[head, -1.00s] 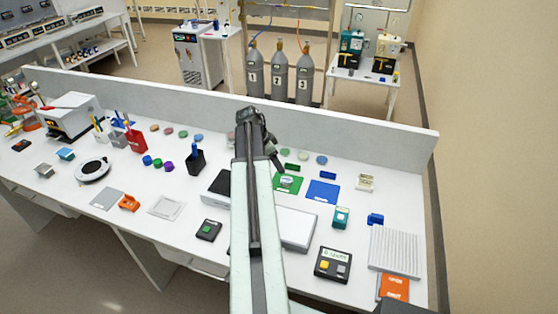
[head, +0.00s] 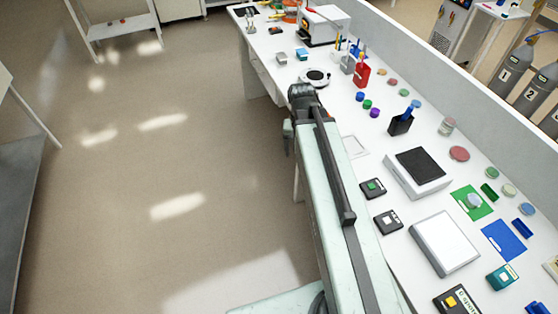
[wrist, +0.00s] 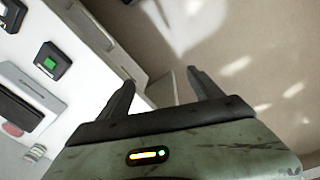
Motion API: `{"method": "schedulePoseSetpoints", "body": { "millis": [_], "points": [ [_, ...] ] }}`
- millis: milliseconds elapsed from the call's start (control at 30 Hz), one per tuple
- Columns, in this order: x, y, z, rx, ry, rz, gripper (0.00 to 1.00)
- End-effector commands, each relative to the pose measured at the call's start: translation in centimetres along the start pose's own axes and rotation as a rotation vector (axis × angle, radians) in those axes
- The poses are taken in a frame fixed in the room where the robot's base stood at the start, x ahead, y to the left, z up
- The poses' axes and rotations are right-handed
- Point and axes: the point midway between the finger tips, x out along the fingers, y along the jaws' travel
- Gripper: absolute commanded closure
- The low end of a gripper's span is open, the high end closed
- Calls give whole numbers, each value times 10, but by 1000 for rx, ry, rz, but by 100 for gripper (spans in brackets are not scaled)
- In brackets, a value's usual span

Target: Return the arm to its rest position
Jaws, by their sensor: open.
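My arm reaches forward in the head view along the near-left edge of the white bench (head: 345,95). Its far end, with my gripper (head: 289,140), hangs beside the bench edge over the floor. In the wrist view my gripper (wrist: 161,82) shows two dark fingers spread apart with nothing between them. Bench edge and floor lie beyond the fingers. The gripper's fingertips are hard to make out in the head view.
The bench holds a black-topped device (head: 418,168), a white-topped device (head: 443,243), a green mat (head: 471,203), a blue mat (head: 503,240) and a red pen holder (head: 361,75). Open floor (head: 180,170) lies left. A small black box (wrist: 53,61) shows in the wrist view.

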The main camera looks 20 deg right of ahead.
Motion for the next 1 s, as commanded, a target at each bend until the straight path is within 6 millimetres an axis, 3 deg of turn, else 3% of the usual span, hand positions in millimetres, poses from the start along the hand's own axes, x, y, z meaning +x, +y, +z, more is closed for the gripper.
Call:
{"method": "schedulePoseSetpoints", "body": {
  "millis": [33,100,200,500,567,767,1000],
  "points": [
    [-2,-35,20,-125,-6,-19,25],
    [-5,-69,38,-263,-14,-40,25],
    [-7,-96,54,-371,-21,-58,25],
    [-6,-101,56,-395,-22,-62,25],
    [2,-101,56,-395,-22,-62,25],
    [50,-104,58,-393,-22,-62,25],
    [51,-103,58,-393,-22,-62,25]
  ]
}}
